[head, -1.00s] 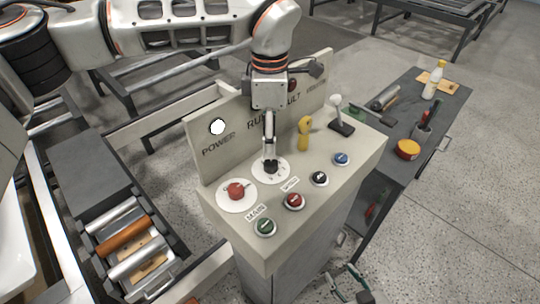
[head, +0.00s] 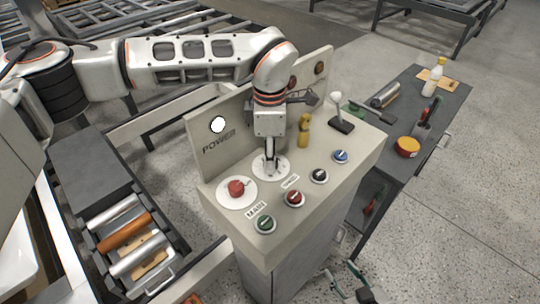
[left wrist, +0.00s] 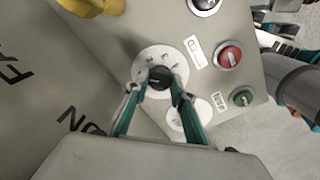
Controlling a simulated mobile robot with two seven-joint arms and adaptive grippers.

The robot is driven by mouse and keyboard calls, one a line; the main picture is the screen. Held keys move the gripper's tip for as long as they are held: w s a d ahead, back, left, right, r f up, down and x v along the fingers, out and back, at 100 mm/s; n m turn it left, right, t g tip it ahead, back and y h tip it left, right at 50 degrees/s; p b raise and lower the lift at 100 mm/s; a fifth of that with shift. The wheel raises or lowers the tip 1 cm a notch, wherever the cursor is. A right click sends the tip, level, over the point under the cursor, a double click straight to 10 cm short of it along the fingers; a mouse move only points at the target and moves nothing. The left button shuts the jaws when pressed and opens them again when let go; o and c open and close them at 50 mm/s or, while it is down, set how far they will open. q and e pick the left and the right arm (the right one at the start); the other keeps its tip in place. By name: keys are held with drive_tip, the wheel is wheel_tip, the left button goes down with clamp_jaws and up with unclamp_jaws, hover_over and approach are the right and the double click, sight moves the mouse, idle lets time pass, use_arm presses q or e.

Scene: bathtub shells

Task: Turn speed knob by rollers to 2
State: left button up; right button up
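The speed knob is a black knob (left wrist: 160,77) on a round white dial (head: 283,163) with marks around it, on top of the beige control console (head: 225,266). My left gripper (head: 270,171) points down at this dial. In the left wrist view its two teal fingers (left wrist: 155,86) stand on either side of the knob; the right fingertip is close to it, and a small gap seems to show on the left.
A red knob (head: 236,188) on a white disc is close beside the dial. Green (head: 265,224), red (head: 294,198), black and blue switches line the front. A yellow handle (head: 304,130) and a lever (head: 340,118) stand behind. Rollers (head: 125,231) lie left; a tool table (head: 440,105) stands right.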

use_arm(q)
drive_tip(key=shift+r+m, duration=0.1)
drive_tip(key=shift+m, duration=0.3)
drive_tip(key=m+p, duration=0.1)
drive_tip(key=m, duration=0.2)
drive_tip(key=shift+m, duration=0.3)
drive_tip(key=shift+w+m+p, duration=0.1)
drive_tip(key=shift+m+p, duration=0.35)
drive_tip(key=shift+m, duration=1.75)
drive_tip(key=o, duration=1.1)
